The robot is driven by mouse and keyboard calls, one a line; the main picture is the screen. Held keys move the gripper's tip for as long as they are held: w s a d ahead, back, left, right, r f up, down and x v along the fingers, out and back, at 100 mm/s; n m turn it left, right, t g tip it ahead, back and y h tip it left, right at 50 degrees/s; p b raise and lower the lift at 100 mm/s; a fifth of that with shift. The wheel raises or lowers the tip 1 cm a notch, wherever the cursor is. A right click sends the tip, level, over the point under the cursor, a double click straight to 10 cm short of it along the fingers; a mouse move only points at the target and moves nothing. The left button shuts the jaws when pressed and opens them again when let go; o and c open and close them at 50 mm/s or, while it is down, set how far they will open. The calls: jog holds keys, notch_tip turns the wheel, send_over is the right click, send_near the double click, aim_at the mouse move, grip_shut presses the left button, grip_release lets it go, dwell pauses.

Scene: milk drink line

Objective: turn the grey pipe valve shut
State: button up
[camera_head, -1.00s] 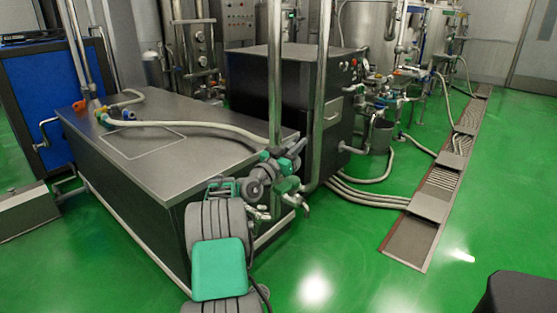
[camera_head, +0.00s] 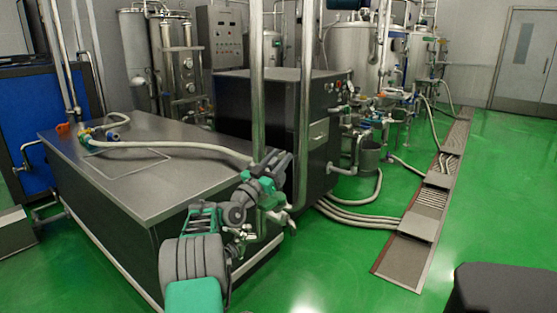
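My grey-and-green arm reaches from the bottom of the picture towards two upright steel pipes at the near right corner of the steel table. My gripper (camera_head: 272,180) is at the arm's far end, right by these pipes. Its fingers are too small and too mixed with the pipework to tell open from shut. Small metal pipe fittings (camera_head: 287,214) show just below it, near the table corner. I cannot make out which part is the grey valve or how its handle is turned; my gripper and arm may hide it. I cannot tell whether the gripper touches it.
The steel-topped table (camera_head: 125,185) fills the left, with a pale hose (camera_head: 185,146) on it. A dark cabinet (camera_head: 262,110) stands behind the pipes. Hoses (camera_head: 350,215) run to a floor drain channel (camera_head: 412,235). A black object (camera_head: 505,290) is at lower right. Green floor between is clear.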

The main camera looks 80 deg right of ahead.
aim_at(270, 169)
jog(key=v, duration=0.7)
jog(key=shift+w+a+f, duration=0.1)
jog(key=shift+a+f, duration=0.05)
jog(key=shift+a, duration=0.25)
